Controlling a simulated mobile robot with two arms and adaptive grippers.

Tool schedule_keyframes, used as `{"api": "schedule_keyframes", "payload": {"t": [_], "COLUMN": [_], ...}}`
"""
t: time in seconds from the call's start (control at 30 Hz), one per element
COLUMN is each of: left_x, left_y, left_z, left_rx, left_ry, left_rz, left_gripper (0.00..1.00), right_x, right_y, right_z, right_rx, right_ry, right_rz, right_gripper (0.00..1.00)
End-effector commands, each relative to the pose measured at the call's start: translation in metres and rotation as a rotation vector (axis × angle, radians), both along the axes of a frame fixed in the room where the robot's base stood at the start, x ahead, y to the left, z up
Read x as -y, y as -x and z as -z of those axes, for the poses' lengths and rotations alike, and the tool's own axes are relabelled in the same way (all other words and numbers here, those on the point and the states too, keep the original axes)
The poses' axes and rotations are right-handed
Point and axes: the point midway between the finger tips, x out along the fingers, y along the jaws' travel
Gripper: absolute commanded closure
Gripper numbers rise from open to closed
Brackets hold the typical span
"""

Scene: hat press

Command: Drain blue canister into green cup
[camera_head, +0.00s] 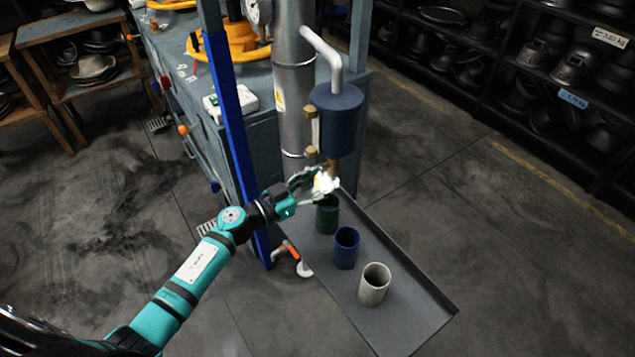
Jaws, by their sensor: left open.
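The blue canister (338,120) is fixed on a grey pipe, with a brass spout at its bottom. The green cup (326,216) stands upright on the grey tray (403,322), below the canister. My left gripper (322,184) is open at the spout, just above the green cup. It covers part of the cup's rim and the spout's lower end. A bright white patch shows at its fingers; I cannot tell what it is. A blue cup (346,248) and a white cup (374,284) stand on the tray, nearer to me. My right gripper is not in view.
A blue post (233,130) rises close to my left arm. A large silver pipe (294,85) stands behind the gripper. A valve with an orange handle (289,250) sits by the tray's left edge. Hat shelves (545,75) line the right; the floor between is clear.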

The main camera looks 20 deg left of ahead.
Motion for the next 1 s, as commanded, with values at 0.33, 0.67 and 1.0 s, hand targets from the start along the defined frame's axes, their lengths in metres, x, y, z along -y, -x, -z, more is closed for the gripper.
{"api": "schedule_keyframes", "payload": {"t": [0.33, 0.67, 1.0], "left_x": [0.0, 0.0, 0.001], "left_y": [0.0, 0.0, 0.0], "left_z": [0.0, 0.0, -0.002], "left_rx": [0.0, 0.0, -0.029], "left_ry": [0.0, 0.0, 0.033], "left_rz": [0.0, 0.0, 0.0], "left_gripper": [1.0, 1.0, 1.0], "right_x": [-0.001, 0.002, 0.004], "right_y": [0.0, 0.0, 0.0], "right_z": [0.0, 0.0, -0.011], "right_rx": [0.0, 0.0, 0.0], "right_ry": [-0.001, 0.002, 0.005], "right_rz": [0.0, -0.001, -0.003], "right_gripper": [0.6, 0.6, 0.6]}}
